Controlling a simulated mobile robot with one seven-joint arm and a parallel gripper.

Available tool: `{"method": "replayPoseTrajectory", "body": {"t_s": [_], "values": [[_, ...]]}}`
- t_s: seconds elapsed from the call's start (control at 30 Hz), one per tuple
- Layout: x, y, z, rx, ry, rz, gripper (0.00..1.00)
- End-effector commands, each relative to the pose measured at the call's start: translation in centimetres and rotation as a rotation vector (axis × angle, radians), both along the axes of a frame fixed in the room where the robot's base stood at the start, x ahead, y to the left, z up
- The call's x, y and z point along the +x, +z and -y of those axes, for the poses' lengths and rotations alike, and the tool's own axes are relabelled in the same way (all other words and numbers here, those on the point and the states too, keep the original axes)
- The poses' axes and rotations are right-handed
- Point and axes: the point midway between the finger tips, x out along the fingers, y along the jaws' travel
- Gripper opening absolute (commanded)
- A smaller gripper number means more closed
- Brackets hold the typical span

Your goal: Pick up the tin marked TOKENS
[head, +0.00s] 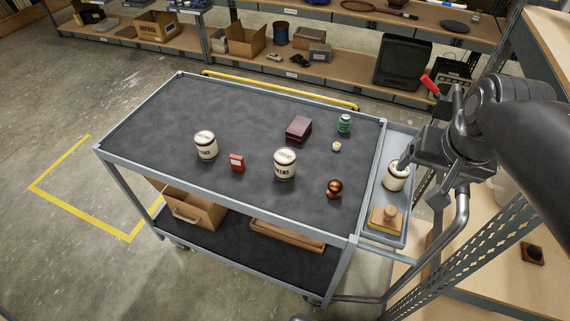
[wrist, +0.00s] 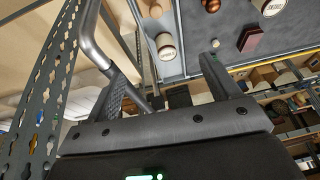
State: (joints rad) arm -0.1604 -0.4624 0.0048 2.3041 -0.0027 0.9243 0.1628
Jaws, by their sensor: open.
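Three similar cream tins with dark lids' rims and dark lettering are in the head view. One tin (head: 206,147) stands at the left of the cart top, another tin (head: 285,166) at its middle front. A third tin (head: 396,178) stands in the side tray, partly covered by my gripper in that view. The middle tin's lettering seems to end in "NS"; I cannot surely read which is TOKENS. My gripper (head: 408,160) is open and empty, above the tray side. In the wrist view the tray tin (wrist: 166,46) lies beyond the open fingers (wrist: 165,80).
The cart top (head: 180,105) also holds a red box (head: 237,162), a dark red book-like block (head: 299,128), a green can (head: 344,123), a small pale ball (head: 336,146) and a copper-coloured object (head: 335,189). A wooden-handled block (head: 387,217) shares the tray. A perforated upright (head: 465,245) stands close right.

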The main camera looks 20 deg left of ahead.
Motion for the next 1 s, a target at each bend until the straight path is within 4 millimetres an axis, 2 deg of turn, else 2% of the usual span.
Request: {"method": "replayPoseTrajectory", "body": {"t_s": [0.1, 0.27, 0.5, 0.67, 0.8, 0.9, 1.0], "values": [[3.1, -0.4, -3.0, 0.010, 0.011, -0.053, 0.81], [6.6, -1.6, -7.4, 0.017, 0.017, -0.116, 0.81], [10.8, -4.8, -15.1, 0.010, 0.022, -0.209, 0.81], [12.6, -8.1, -20.7, -0.006, 0.020, -0.269, 0.81], [13.3, -11.4, -25.8, -0.026, 0.020, -0.316, 0.81], [13.5, -13.5, -28.7, -0.039, 0.016, -0.341, 0.81], [13.4, -15.2, -30.8, -0.050, 0.013, -0.357, 0.81]]}}
